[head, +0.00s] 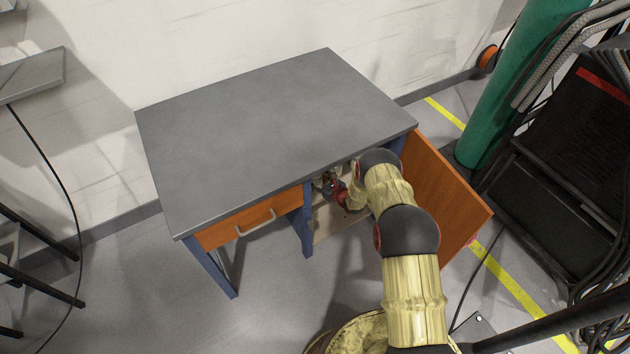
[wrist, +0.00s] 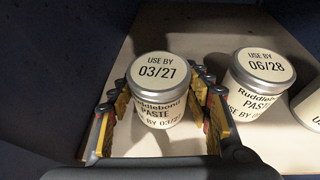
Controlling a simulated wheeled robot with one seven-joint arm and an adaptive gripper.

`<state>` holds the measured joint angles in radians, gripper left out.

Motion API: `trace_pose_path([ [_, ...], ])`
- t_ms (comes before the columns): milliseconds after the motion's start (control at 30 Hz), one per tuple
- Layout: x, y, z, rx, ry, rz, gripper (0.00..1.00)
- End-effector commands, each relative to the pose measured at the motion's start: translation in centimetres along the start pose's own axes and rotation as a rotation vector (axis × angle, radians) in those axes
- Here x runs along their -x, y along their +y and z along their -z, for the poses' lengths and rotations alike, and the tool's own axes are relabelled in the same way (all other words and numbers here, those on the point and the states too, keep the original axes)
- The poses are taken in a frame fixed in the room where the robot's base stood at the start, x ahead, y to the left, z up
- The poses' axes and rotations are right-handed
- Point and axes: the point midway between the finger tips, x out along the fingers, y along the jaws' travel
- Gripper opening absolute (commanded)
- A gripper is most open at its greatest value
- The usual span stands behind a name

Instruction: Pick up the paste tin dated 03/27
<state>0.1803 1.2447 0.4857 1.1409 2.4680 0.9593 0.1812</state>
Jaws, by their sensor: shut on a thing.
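The paste tin dated 03/27 (wrist: 158,100) stands upright in the wrist view, its lid reading "USE BY 03/27". My gripper (wrist: 160,90) is around it, one finger on each side, and is shut on it. The tin appears to be on or just above the pale shelf; I cannot tell which. In the head view my gripper (head: 334,188) reaches into the open cupboard under the grey bench, and the tin cannot be made out there.
A second tin dated 06/28 (wrist: 262,82) stands close to the right of my gripper, with part of another tin (wrist: 309,106) beyond it. The pale shelf (wrist: 190,40) is clear behind. The open orange door (head: 448,200) stands right of my arm; the grey bench top (head: 270,130) is overhead.

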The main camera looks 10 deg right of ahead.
Motion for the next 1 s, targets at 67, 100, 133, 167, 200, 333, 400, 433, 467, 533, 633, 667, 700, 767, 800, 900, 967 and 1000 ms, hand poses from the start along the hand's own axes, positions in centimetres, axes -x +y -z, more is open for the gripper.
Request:
trace_pose_path([
  [67,0.0,0.0,0.0,0.000,0.001,0.000,0.34],
  [100,0.0,0.0,0.0,0.000,0.001,0.000,0.32],
  [133,0.0,0.0,0.0,0.000,0.001,0.000,0.30],
  [167,0.0,0.0,0.0,0.000,0.001,0.000,0.28],
  [200,0.0,0.0,0.1,0.000,0.001,0.000,0.26],
  [333,0.0,0.0,0.1,0.000,0.001,0.000,0.19],
  [400,0.0,0.0,0.1,0.000,0.001,0.000,0.15],
  [433,0.0,0.0,0.1,0.000,0.001,0.000,0.13],
  [467,0.0,0.0,-0.1,0.001,-0.001,0.000,0.13],
  [533,0.0,0.0,-0.1,0.001,-0.001,0.000,0.13],
  [633,0.0,0.0,-0.1,0.001,-0.001,0.000,0.13],
  [667,0.0,0.0,-0.1,0.001,-0.001,0.000,0.13],
  [700,0.0,0.0,-0.2,0.001,-0.001,0.000,0.13],
  [767,0.1,0.0,-0.4,0.001,-0.001,0.000,0.13],
  [800,0.2,0.0,-0.7,0.001,-0.001,0.000,0.13],
  [900,0.6,0.0,-1.5,0.001,-0.001,0.000,0.13],
  [967,0.9,0.0,-2.4,0.001,-0.002,0.000,0.13],
  [1000,1.2,-0.1,-3.1,0.001,-0.003,0.000,0.13],
])
